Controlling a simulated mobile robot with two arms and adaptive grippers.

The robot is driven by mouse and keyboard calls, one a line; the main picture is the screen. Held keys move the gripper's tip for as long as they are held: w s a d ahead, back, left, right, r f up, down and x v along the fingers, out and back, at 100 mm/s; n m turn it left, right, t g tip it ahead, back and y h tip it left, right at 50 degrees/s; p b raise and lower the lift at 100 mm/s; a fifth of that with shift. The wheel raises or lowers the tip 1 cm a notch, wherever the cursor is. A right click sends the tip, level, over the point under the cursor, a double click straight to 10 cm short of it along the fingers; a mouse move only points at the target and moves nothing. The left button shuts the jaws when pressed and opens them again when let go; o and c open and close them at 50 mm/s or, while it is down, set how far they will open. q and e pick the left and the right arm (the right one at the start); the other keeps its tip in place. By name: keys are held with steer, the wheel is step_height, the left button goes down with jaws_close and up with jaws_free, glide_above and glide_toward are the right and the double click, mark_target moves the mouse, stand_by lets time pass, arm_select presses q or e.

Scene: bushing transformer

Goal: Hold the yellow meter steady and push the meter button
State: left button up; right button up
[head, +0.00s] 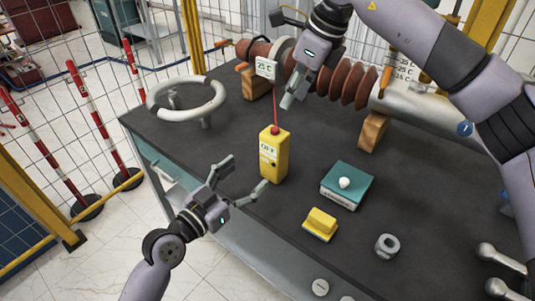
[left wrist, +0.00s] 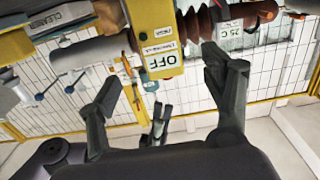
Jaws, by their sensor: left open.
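The yellow meter (head: 273,158) stands upright on the dark table, with an OFF label on its face and a red button (head: 275,131) on top. My left gripper (head: 249,174) is open and empty, just left and in front of the meter, its fingers spread towards it. In the left wrist view the meter (left wrist: 169,47) shows in the gap between the open fingers, beyond their tips. My right gripper (head: 292,96) points down above and behind the meter, apart from the button; its fingers are seen edge-on, so their opening is unclear.
A teal box with a white knob (head: 347,186), a yellow block (head: 320,224) and a grey nut (head: 387,245) lie right of the meter. A ribbed brown bushing (head: 345,82) lies behind on wooden supports. A white handwheel (head: 187,98) stands at left.

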mark_target(268, 155)
arm_select(q)
steer(key=x, duration=1)
steer(key=shift+w+d, duration=0.1)
steer(key=shift+w, duration=0.05)
steer(key=shift+c, duration=0.3)
steer(key=c, duration=1.4)
steer(key=shift+c, duration=0.3)
arm_select(e)
jaws_close()
